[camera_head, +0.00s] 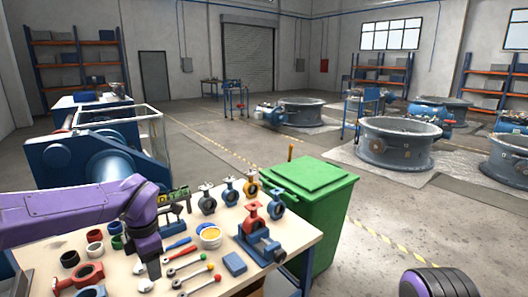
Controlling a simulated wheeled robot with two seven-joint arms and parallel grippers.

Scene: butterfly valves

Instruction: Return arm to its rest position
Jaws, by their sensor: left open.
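My purple left arm comes in from the left over the workbench (300,243). Part of my right arm shows at the bottom right corner. Its gripper is out of the picture.
Several small butterfly valves (229,192) stand along the bench's back edge. A red valve (253,220) is in a blue vise (262,247). A green bin (318,195) adjoins the bench's right side. Large valves (395,147) stand farther back.

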